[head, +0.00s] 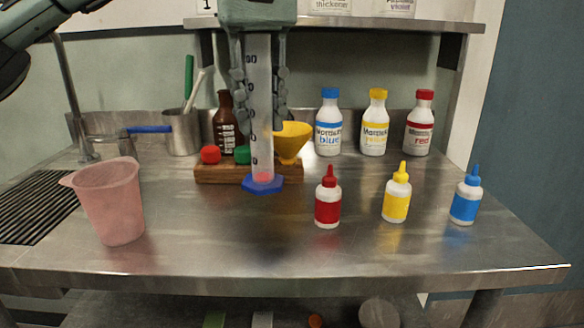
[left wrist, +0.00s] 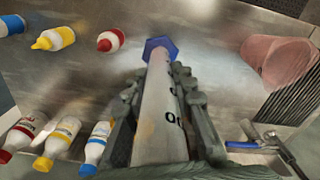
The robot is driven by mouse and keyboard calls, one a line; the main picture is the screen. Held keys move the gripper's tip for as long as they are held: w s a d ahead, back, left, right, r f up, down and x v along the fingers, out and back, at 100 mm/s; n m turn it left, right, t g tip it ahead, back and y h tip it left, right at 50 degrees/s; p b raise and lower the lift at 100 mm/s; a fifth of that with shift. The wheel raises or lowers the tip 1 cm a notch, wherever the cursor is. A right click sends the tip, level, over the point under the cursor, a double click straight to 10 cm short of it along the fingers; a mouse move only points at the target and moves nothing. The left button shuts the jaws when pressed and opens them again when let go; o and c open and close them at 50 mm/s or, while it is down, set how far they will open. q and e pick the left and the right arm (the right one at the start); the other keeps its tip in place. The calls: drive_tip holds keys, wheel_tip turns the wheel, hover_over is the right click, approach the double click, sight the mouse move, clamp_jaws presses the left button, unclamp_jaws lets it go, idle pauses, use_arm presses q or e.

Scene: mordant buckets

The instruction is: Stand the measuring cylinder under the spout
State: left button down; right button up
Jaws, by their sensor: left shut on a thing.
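The measuring cylinder (head: 260,90) is a clear, upright tube with black marks and a blue hexagonal foot. My left gripper (head: 259,112) is shut on its tube from above, one finger on each side. The foot hangs above the steel counter, with a dark shadow on the counter below. The left wrist view shows the cylinder (left wrist: 160,105) between the fingers of the gripper (left wrist: 154,85). A metal tap with a blue lever (head: 150,129) stands at the back left, well left of the cylinder. Its spout's outlet is hard to make out. My right gripper is out of view.
A pink jug (head: 108,205) stands front left, beside a black drain grate (head: 35,200). A wooden rack (head: 215,173) with a brown bottle and yellow funnel (head: 291,142) is behind the cylinder. Small squeeze bottles (head: 396,198) stand on the right. The front middle counter is clear.

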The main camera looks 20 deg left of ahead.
use_arm(q)
drive_tip(key=w+d+f, duration=0.1)
drive_tip(key=d+f, duration=0.3)
drive_tip(key=f, duration=0.2)
drive_tip(key=shift+w+f, duration=0.15)
drive_tip(key=shift+f, duration=0.15)
drive_tip(key=c, duration=1.3)
unclamp_jaws()
drive_tip(key=shift+a, duration=0.1)
